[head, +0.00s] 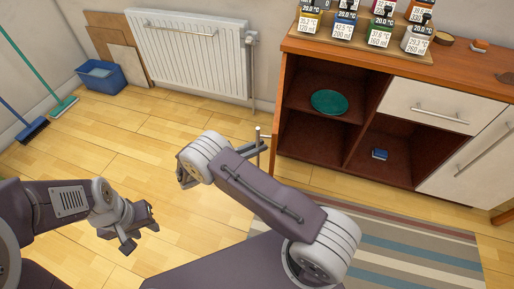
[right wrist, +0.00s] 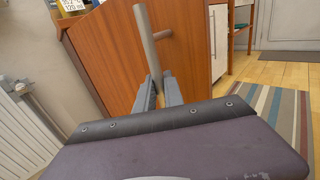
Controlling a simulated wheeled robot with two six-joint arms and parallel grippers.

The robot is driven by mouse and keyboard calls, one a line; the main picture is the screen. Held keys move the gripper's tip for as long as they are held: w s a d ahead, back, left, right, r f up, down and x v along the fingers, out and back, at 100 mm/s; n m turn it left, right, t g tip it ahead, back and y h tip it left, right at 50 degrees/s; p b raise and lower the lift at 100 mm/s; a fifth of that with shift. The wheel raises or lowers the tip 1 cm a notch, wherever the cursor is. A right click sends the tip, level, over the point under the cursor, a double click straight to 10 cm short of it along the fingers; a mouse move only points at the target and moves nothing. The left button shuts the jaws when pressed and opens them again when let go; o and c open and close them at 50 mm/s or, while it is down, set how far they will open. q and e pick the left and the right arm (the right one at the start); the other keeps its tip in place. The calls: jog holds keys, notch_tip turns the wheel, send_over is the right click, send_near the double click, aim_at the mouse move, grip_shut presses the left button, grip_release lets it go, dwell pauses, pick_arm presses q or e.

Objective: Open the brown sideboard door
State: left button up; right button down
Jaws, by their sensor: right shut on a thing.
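The brown sideboard (head: 350,168) stands at the right in the head view, its left compartments open to view. Its brown door (head: 277,125) is swung out at the left side and shows nearly edge-on. In the right wrist view the door face (right wrist: 105,60) fills the upper middle, with a metal bar handle (right wrist: 146,40) standing off it. My right gripper (right wrist: 160,93) is shut on this handle; in the head view my arm partly hides the gripper beside the handle (head: 258,140). My left gripper (head: 141,233) is open and empty above the floor, away from the sideboard.
A green plate (head: 329,102) and a small blue object (head: 380,154) are inside the sideboard. Labelled bottles stand on top. A striped rug (head: 420,245) lies in front. A radiator (head: 195,55) and blue bin (head: 101,76) are at the wall. Floor left of the door is clear.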

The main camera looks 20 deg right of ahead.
jog(key=shift+a, duration=0.1)
dwell(0.3)
jog(key=c, duration=1.5)
grip_release()
jog(key=shift+o, duration=0.2)
jog(key=a, duration=0.9)
jog(key=shift+s, duration=0.4)
